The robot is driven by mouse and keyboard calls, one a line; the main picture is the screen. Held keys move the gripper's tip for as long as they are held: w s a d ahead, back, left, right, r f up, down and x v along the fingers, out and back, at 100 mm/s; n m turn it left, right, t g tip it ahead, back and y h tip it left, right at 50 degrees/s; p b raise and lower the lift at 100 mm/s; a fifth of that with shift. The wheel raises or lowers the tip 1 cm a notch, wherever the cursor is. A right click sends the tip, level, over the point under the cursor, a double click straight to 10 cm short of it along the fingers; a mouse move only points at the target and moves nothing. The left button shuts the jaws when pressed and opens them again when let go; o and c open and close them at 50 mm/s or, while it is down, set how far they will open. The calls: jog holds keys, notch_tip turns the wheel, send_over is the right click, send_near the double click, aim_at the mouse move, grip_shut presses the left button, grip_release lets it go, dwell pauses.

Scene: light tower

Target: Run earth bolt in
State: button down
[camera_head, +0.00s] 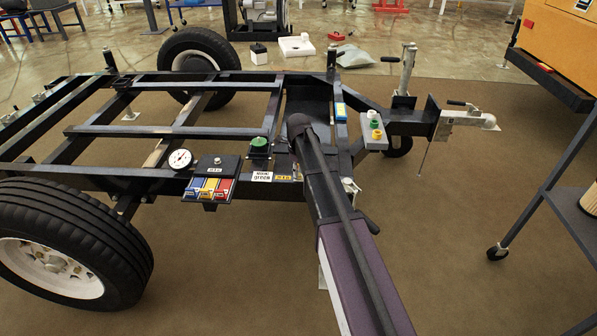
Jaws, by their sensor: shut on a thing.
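I cannot pick out my gripper in this view. The earth bolt cannot be told for sure. A small pale bolt-like head (217,160) stands on a black plate (229,166) labelled like "M10", above blue, yellow and red pieces (210,188). To its right, a green round piece (260,145) sits on a dark mount on the trailer frame. A white label (262,176) and a yellow label (283,177) are below it. A long dark and purple beam (345,262), with a black rod (345,218) along it, hides part of the frame to their right.
The black trailer frame (165,132) has a near wheel (60,250) and a far wheel (198,52). A round gauge (180,159) is on its near rail. A grey block with coloured caps (374,132) is near the hitch (462,120). A wheeled cart (570,215) stands right. Brown floor lies open in front.

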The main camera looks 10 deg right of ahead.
jog(key=shift+w+m, duration=0.1)
jog(key=shift+m, duration=0.9)
jog(key=c, duration=0.5)
grip_release()
jog(key=shift+c, duration=0.2)
jog(key=shift+n, duration=0.3)
